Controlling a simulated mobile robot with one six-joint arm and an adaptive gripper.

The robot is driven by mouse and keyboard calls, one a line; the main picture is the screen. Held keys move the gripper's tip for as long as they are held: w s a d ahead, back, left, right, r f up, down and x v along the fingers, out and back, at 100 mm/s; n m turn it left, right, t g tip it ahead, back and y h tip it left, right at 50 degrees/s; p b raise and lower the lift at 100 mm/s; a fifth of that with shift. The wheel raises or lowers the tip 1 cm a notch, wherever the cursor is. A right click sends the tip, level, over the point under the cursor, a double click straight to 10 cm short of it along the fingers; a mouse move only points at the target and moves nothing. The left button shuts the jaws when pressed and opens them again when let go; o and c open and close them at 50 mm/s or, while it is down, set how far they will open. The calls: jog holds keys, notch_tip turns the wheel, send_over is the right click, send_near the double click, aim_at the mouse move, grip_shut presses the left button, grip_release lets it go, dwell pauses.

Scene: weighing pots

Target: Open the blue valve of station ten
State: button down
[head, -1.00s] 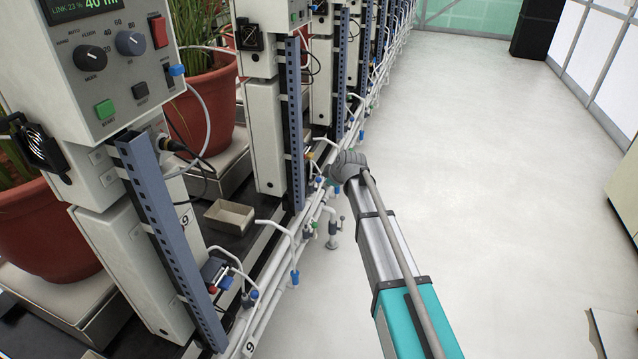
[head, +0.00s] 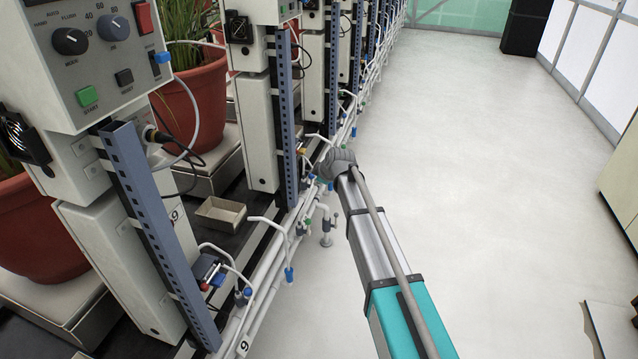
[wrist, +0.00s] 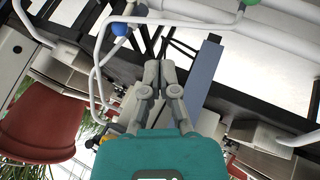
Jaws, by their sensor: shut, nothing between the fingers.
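My gripper (wrist: 162,70) is shut and empty in the wrist view, its fingertips pointing up the picture. A blue valve knob (wrist: 120,28) on a bent white pipe is just up and left of the fingertips, apart from them in the picture. In the head view my arm reaches to the pipes beyond station nine, and its grey end hides my fingers. A small blue knob (head: 330,186) shows beside the arm's end. No label for station ten is readable, so I cannot tell for sure which station this valve belongs to.
A green knob (wrist: 251,2) is at the top right of the wrist view. A blue-grey slotted post (wrist: 204,75) stands right of the fingers. The pale floor (head: 470,150) at right is clear.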

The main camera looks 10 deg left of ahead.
aim_at(312, 179)
jog(key=shift+w+a+f+b, duration=0.6)
jog(key=shift+w+f+b, duration=0.3)
jog(key=shift+w, duration=0.35)
jog(key=shift+w+a+f+b, duration=0.55)
jog(key=shift+w+f+b, duration=0.35)
jog(key=shift+w, duration=0.35)
jog(key=shift+w+a+f+b, duration=0.7)
jog(key=shift+w+f, duration=0.3)
jog(key=shift+w, duration=0.25)
jog(key=shift+d, duration=0.1)
jog(key=shift+w+r, duration=0.3)
jog(key=shift+w, duration=0.65)
jog(key=shift+s+f, duration=0.1)
jog(key=shift+s+f, duration=0.4)
jog(key=shift+s, duration=0.25)
